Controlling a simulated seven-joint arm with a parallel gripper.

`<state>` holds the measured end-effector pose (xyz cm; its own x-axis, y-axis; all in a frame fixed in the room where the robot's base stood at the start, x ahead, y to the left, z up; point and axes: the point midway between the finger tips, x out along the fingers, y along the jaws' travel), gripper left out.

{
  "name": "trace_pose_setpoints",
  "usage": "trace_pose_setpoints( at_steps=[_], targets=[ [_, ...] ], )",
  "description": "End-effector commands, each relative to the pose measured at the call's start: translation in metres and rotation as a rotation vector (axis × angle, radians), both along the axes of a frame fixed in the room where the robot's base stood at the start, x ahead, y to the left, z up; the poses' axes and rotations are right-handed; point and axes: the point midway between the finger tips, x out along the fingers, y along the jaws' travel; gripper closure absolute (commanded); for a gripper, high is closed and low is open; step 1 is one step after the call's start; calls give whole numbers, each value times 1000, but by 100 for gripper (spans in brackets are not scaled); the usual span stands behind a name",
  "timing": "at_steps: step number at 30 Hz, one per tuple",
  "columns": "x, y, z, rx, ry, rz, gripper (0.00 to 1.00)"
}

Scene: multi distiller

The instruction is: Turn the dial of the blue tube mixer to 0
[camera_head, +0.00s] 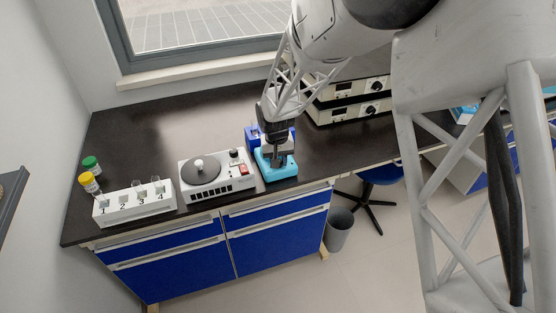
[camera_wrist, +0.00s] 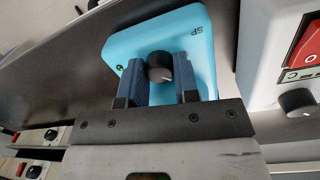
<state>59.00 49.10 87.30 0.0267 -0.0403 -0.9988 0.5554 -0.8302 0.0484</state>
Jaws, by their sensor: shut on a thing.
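The blue tube mixer (camera_head: 281,173) stands near the front edge of the dark bench, to the right of the white device with the disc. In the wrist view its light blue top (camera_wrist: 199,28) carries the letters "SP" and a black round dial (camera_wrist: 160,67) with a pale pointer mark. No scale numbers are readable. My gripper (camera_wrist: 159,62) reaches down over the mixer, with one finger on each side of the dial, shut on it. In the head view my gripper (camera_head: 275,155) hides the dial and part of the mixer.
A white device (camera_head: 217,186) with a grey disc and red switch stands close to the left of the mixer. Further left are a numbered white rack (camera_head: 135,204) and green-capped (camera_head: 91,164) and yellow-capped (camera_head: 88,182) bottles. Stacked beige instruments (camera_head: 350,108) stand behind right.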

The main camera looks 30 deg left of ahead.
Motion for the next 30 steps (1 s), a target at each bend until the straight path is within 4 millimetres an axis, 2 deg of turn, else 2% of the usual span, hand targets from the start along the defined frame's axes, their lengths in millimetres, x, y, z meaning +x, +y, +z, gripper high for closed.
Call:
trace_pose_setpoints(
  at_steps=[11, 30],
  targets=[
    [0, 0, 1, 0, -1, 108, 95],
    [0, 0, 1, 1, -2, 495, 95]
  ],
)
